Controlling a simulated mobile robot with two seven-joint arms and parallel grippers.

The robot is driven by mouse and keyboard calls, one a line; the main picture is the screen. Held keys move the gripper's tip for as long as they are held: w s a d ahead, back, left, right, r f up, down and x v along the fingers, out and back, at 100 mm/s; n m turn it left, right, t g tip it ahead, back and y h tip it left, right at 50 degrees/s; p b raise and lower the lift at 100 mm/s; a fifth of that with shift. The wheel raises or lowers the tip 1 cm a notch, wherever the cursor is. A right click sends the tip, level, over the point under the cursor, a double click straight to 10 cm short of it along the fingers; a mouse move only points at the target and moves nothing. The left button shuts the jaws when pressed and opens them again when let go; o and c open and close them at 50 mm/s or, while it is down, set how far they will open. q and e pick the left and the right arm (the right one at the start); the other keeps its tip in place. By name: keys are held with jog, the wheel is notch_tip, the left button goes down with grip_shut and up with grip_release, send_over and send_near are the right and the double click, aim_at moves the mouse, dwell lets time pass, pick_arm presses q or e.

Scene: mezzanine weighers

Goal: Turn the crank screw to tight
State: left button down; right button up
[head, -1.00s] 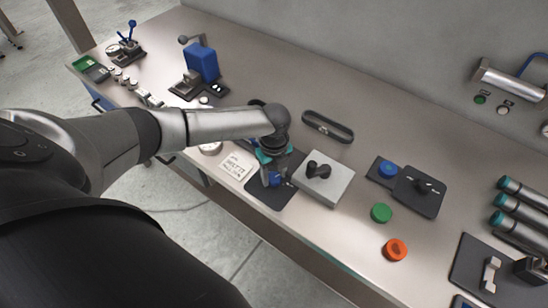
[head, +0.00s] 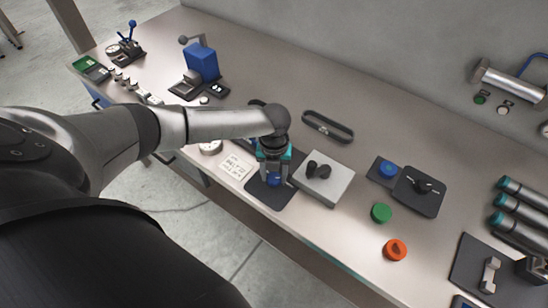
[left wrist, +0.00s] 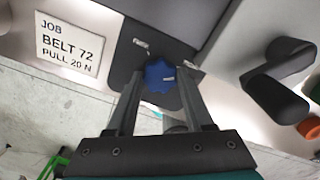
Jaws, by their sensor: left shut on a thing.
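A blue lobed knob (head: 273,180), which I take to be the crank screw's head, sits on a dark plate (head: 262,197) near the bench's front edge. In the left wrist view the knob (left wrist: 160,76) shows between my fingers, with a pale mark on its face and small light labels on the plate (left wrist: 120,60) to either side. My left gripper (head: 273,178) points down from above and is shut on the blue knob. The fingers hide part of the knob. The label wording is too small to read. My right gripper is not in view.
A job card (head: 237,166) reading "BELT 72, PULL 20 N" lies left. A belt loop (head: 327,126) lies behind. Green (head: 381,213) and orange (head: 395,250) knobs stand right.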

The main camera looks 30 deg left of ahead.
aim_at(274, 178)
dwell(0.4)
pick_arm(q)
jog(key=shift+c, duration=1.4)
grip_release()
notch_tip(274, 178, up, 15)
jog(key=p, duration=0.1)
jog(key=shift+r, duration=0.15)
